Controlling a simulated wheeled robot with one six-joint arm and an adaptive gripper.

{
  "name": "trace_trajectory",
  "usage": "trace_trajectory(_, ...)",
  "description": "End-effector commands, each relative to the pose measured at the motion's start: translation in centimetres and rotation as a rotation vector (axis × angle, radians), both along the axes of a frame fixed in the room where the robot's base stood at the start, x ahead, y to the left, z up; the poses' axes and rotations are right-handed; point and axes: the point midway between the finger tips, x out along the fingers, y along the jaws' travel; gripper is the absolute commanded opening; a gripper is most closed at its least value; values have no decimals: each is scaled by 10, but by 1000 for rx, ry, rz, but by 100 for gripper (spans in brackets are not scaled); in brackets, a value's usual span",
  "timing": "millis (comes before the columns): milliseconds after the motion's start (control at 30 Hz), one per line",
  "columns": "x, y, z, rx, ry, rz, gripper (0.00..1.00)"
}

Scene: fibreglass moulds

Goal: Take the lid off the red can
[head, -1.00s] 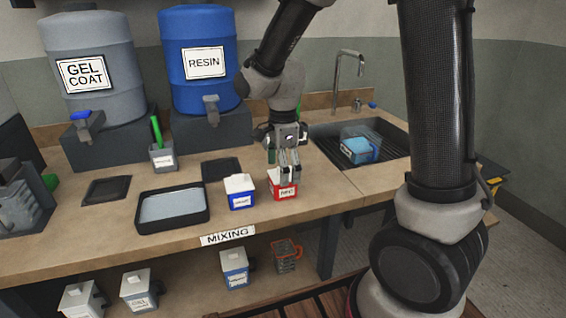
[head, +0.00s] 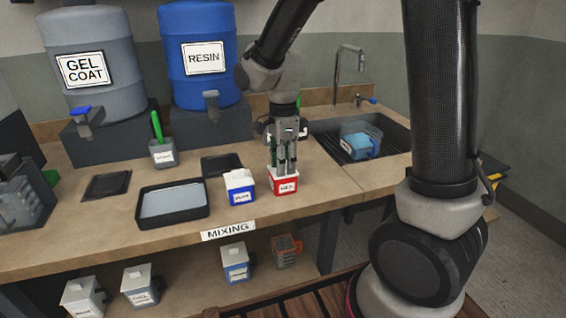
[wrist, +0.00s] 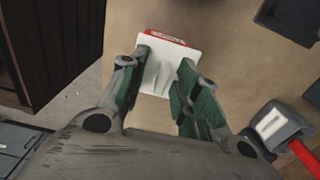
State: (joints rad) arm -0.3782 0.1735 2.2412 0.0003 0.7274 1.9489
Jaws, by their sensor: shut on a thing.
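The red can (head: 285,186) stands on the bench in the head view, with a white label on its front. Its white lid (wrist: 160,85) lies between my fingertips in the wrist view, with a strip of the can's red (wrist: 165,39) past its far edge. My gripper (head: 286,166) points straight down over the can and is shut on the lid. The lid is level with or just above the can's rim; I cannot tell if there is a gap. The fingers hide part of the lid.
A blue can with a white top (head: 239,186) stands close to the left of the red can. A black tray (head: 172,226) is farther left. The sink (head: 394,142) with a clear container is at the right. Bare bench (head: 325,186) lies between red can and sink.

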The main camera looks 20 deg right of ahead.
Motion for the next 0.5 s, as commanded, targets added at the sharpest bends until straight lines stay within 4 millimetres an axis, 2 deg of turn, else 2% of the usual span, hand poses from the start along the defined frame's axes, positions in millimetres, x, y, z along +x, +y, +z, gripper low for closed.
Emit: trace_trajectory(500,0,0,18,0,-1,0,0)
